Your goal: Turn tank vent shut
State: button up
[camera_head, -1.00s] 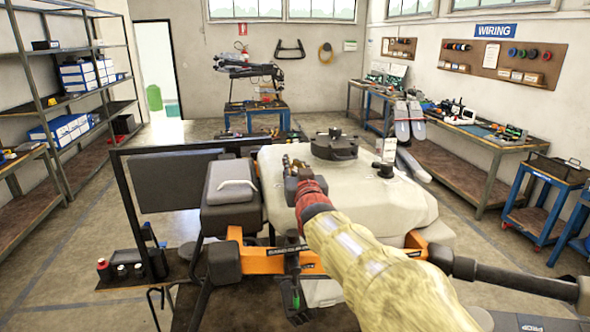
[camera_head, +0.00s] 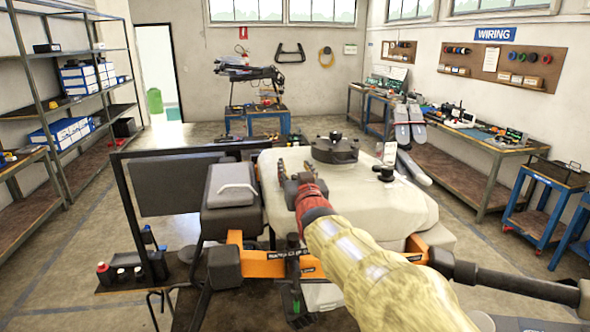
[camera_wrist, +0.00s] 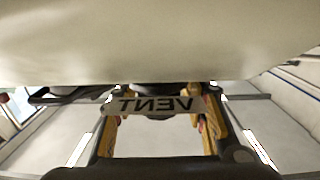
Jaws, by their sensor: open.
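The tank is a large pale body (camera_head: 390,205) on an orange-framed drone (camera_head: 265,268). A black round cap (camera_head: 335,149) and a small black knob (camera_head: 386,173) are on its top. My gripper (camera_head: 294,165) is open over the tank's left part, left of the black cap. In the wrist view, a plate reading VENT (camera_wrist: 152,105) appears upside down between the yellow-sided fingers of my gripper (camera_wrist: 157,125). A dark part (camera_wrist: 152,88) shows behind the plate, partly hidden by it. I cannot tell its turn position. In the head view, my gripper and arm hide that area.
A dark padded block (camera_head: 231,184) stands left of the tank. Shelves (camera_head: 75,100) line the left wall. Workbenches (camera_head: 460,150) line the right wall. The pale tank surface (camera_wrist: 160,40) fills the top of the wrist view.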

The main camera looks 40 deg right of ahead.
jog(key=v, duration=1.2)
jog(key=shift+o, duration=0.2)
